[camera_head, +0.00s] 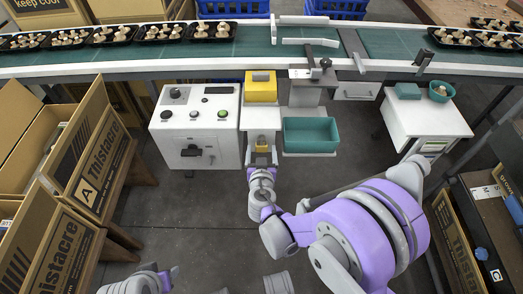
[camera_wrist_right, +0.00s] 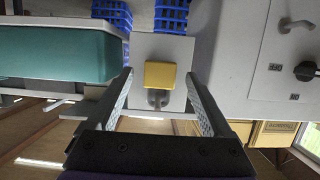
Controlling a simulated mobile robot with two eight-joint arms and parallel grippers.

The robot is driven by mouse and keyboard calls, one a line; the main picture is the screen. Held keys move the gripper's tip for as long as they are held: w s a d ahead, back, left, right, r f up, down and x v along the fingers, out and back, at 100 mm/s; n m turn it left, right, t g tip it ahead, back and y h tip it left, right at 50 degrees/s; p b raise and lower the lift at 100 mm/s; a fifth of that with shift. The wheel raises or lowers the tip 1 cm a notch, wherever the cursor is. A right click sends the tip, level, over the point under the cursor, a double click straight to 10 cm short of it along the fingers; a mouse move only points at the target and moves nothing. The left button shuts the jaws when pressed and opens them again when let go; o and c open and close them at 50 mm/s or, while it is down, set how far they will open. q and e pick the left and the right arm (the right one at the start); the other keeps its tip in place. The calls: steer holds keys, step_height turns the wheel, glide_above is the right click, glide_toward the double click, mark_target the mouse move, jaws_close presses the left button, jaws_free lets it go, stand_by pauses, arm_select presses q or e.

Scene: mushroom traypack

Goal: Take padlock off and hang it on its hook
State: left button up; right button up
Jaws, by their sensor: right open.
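The padlock (camera_wrist_right: 160,75) shows in the right wrist view as a square yellow body with a grey shackle or peg beside it. It is against a pale panel and lies between my right fingers in the picture, with a gap on each side. In the head view a small yellow piece (camera_head: 262,145), seemingly the same padlock, is at the front of the white stand. My right gripper (camera_wrist_right: 161,92) is open and empty; in the head view it is at the stand's front (camera_head: 262,156). The hook is too small to tell clearly. My left gripper is not clearly visible.
A white control box (camera_head: 196,117) with buttons and a dark handle stands left of the gripper. A teal bin (camera_head: 310,134) is close on the right. A yellow box (camera_head: 262,86) tops the stand. The conveyor (camera_head: 257,46) runs behind. Grey floor (camera_head: 190,215) is clear in front.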

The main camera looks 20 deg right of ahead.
steer(key=p+v, duration=0.2)
steer(key=v, duration=0.8)
steer(key=shift+s, duration=0.25)
